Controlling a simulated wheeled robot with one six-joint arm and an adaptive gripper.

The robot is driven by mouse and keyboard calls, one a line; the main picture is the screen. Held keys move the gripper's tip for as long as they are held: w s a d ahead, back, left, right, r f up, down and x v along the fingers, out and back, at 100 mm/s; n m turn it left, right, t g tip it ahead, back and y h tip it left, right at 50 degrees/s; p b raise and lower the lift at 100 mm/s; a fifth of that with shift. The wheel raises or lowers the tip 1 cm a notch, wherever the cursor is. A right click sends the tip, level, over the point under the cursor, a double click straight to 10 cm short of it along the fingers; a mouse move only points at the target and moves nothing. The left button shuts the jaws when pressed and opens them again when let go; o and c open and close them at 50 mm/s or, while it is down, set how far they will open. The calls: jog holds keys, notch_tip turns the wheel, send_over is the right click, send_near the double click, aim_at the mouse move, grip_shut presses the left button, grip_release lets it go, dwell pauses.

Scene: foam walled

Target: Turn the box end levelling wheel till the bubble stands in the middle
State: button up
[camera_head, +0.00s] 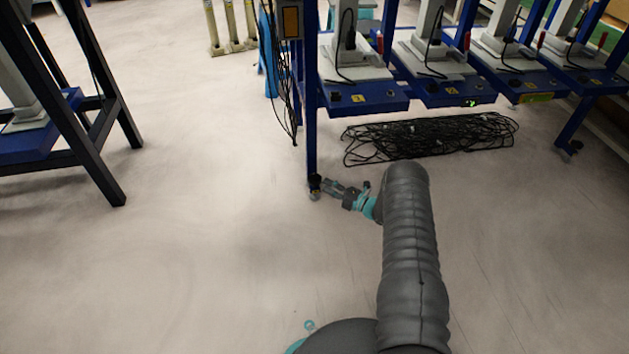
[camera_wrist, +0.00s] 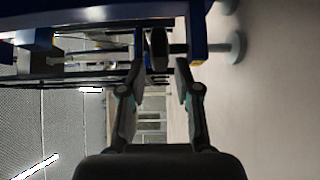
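A blue upright leg (camera_head: 310,120) of the bench stands on a small foot with a dark levelling wheel (camera_head: 315,183) just above the floor. In the wrist view the dark wheel (camera_wrist: 158,48) shows edge-on, with a thin spindle and a pale round foot (camera_wrist: 237,47) to its right. My gripper (camera_head: 330,186) is low by this foot, on its right side. In the wrist view its two fingers (camera_wrist: 160,72) stand apart, with the wheel in line with the gap and space on either side. Contact cannot be told. No bubble can be made out.
A heap of black cables (camera_head: 430,137) lies on the floor under the bench, right of the leg. An orange-faced box (camera_head: 291,22) with hanging cables is on the leg. A dark-framed stand (camera_head: 95,120) is at left. The floor in front is clear.

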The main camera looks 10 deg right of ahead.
aim_at(315, 177)
jog(key=x, duration=0.6)
jog(key=shift+w+a+b, duration=0.3)
jog(key=shift+b, duration=0.05)
jog(key=shift+c, duration=0.2)
grip_shut()
